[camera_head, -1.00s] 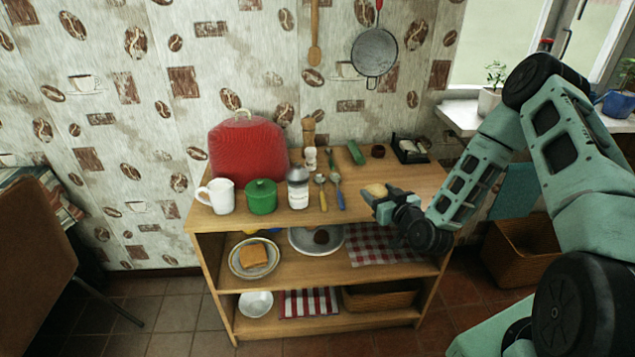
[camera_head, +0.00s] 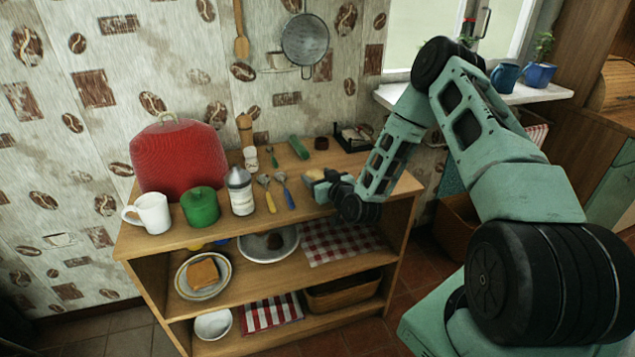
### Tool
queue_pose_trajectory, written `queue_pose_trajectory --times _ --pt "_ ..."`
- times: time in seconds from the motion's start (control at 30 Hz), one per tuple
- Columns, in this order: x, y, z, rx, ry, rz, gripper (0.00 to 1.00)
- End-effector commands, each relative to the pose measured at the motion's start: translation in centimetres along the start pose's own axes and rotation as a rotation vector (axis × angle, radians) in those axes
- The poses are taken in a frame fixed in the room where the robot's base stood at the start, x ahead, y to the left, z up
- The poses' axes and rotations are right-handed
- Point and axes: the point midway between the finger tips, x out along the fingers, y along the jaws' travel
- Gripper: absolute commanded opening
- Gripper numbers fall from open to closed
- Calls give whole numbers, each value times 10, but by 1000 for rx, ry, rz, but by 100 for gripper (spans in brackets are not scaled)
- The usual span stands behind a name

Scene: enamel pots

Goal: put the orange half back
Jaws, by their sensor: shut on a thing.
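My gripper (camera_head: 319,184) is at the right part of the shelf unit's top (camera_head: 362,170), close to its surface. It is shut on a small pale yellow-orange thing, which looks like the orange half (camera_head: 315,174). The gripper hides part of it, and its cut face cannot be made out. I cannot tell whether it touches the top.
Left of my gripper stand cutlery (camera_head: 284,190), a shaker (camera_head: 240,191), a green pot (camera_head: 200,207), a white mug (camera_head: 149,213) and a red cover (camera_head: 179,158). A black tray (camera_head: 353,138) is behind. Below are a plate (camera_head: 203,275) and a checkered cloth (camera_head: 340,243).

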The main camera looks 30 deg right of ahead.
Motion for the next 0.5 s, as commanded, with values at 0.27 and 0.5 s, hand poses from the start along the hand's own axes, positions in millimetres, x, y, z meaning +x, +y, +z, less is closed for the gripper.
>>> queue_pose_trajectory --times 0.27,0.5 --pt "3 0 19 0 1 0 34" --pt "3 0 22 -1 1 -1 34"
